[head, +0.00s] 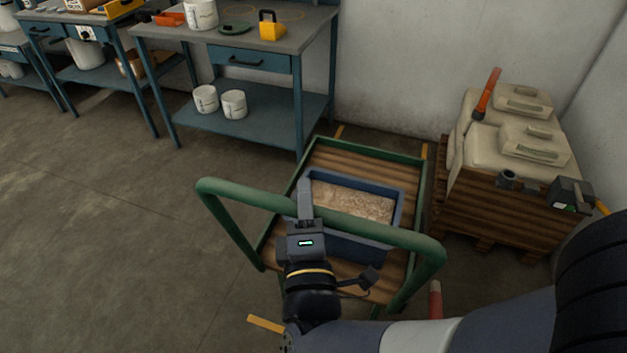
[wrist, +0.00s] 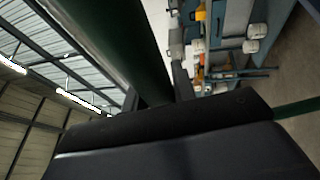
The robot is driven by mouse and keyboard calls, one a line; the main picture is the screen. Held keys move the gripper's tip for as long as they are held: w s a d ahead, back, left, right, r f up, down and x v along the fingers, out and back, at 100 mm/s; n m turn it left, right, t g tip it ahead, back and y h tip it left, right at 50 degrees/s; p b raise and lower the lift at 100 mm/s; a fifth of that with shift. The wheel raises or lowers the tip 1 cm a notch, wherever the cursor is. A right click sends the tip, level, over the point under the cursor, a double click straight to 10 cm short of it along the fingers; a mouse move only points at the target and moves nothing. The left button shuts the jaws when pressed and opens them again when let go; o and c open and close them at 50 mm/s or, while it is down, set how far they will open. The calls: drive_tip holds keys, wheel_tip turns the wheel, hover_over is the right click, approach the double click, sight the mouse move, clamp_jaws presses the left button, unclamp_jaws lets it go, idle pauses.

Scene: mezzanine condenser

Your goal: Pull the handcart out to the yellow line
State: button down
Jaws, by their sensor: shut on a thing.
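The handcart (head: 325,167) has a wooden deck, a green frame and a green push handle (head: 240,200). It stands between the workbench and the pallet, with its handle side toward me. A blue bin (head: 398,215) of pale grainy material sits on its deck. My gripper (head: 305,205) is shut on the handle's top bar, left of its middle. In the wrist view the green bar (wrist: 120,45) runs between my fingers.
A blue workbench (head: 250,60) with buckets (head: 234,104) on its lower shelf stands close behind the cart to the left. A wooden pallet stack (head: 480,215) with pale canisters (head: 500,150) stands close on the right. A red-and-white post (head: 435,300) is near the cart's right. Floor at left is clear.

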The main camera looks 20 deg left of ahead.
drive_tip(key=shift+s+f, duration=0.1)
idle(0.3)
drive_tip(key=c, duration=1.2)
unclamp_jaws()
drive_tip(key=shift+o, duration=0.2)
drive_tip(key=shift+s, duration=0.1)
drive_tip(key=v, duration=1)
drive_tip(key=shift+s+d, duration=0.2)
drive_tip(key=shift+s, duration=0.1)
drive_tip(key=shift+w, duration=0.1)
drive_tip(key=shift+x, duration=5.35)
